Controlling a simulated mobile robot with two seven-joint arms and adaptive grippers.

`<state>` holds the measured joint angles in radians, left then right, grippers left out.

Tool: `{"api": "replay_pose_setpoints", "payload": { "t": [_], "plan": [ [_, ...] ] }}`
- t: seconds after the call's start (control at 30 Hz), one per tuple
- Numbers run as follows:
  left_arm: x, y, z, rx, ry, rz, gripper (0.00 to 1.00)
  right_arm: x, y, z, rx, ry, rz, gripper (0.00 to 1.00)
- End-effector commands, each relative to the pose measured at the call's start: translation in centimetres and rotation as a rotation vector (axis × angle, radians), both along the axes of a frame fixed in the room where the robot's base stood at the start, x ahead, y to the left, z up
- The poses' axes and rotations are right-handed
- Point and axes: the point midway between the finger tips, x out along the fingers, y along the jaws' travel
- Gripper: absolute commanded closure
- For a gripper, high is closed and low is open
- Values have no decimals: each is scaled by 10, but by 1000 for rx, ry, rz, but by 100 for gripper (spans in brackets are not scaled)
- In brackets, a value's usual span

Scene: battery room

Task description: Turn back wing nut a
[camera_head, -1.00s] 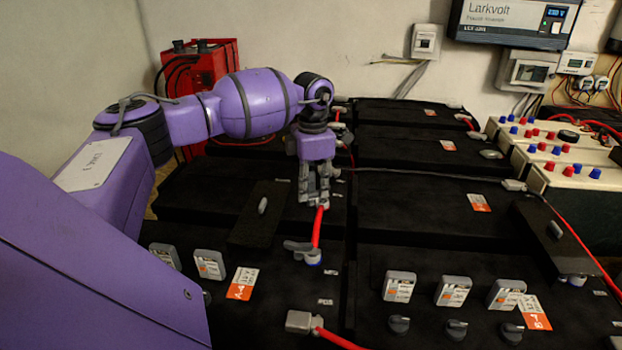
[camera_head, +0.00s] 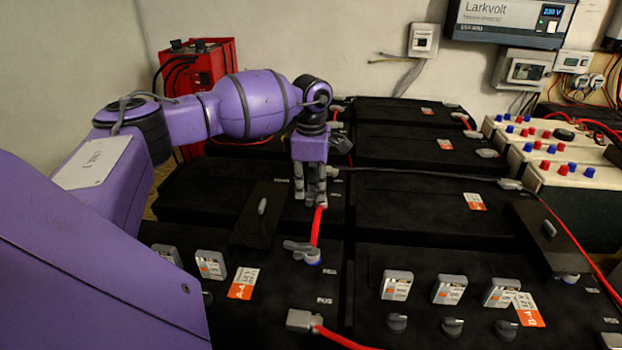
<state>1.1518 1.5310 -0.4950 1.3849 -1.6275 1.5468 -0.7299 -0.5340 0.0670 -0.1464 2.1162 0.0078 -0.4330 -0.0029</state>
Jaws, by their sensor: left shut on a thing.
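My left gripper (camera_head: 314,197) points straight down at the far end of a short red cable (camera_head: 318,228), on the black battery block in the middle. Its fingers are shut on a small part at that cable end. I take this part to be wing nut a, which is mostly hidden by the fingers. My right gripper is not in view.
A black cover with a grey knob (camera_head: 262,206) stands left of the gripper. An orange-white label (camera_head: 243,283) and several grey-capped parts sit on the near blocks. A red box (camera_head: 195,70) stands behind my arm.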

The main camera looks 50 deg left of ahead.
Motion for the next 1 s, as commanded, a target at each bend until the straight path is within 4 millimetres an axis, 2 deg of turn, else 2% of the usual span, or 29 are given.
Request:
{"api": "replay_pose_setpoints", "payload": {
  "t": [0.23, 0.27, 0.4, 0.77, 0.87, 1.0],
  "plan": [
    [1, 0, 2, -1, -6, -2, 100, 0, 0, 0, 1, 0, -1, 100],
    [1, 0, 2, -1, -6, -2, 89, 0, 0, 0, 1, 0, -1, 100],
    [1, 0, 1, 0, -4, -2, 72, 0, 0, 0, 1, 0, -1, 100],
    [1, 0, 4, 0, -2, 0, 72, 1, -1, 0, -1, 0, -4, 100],
    [1, 0, 16, 0, -5, 0, 72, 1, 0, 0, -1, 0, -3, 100],
    [2, 0, 44, 1, -7, 0, 72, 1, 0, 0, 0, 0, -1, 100]
  ]
}}
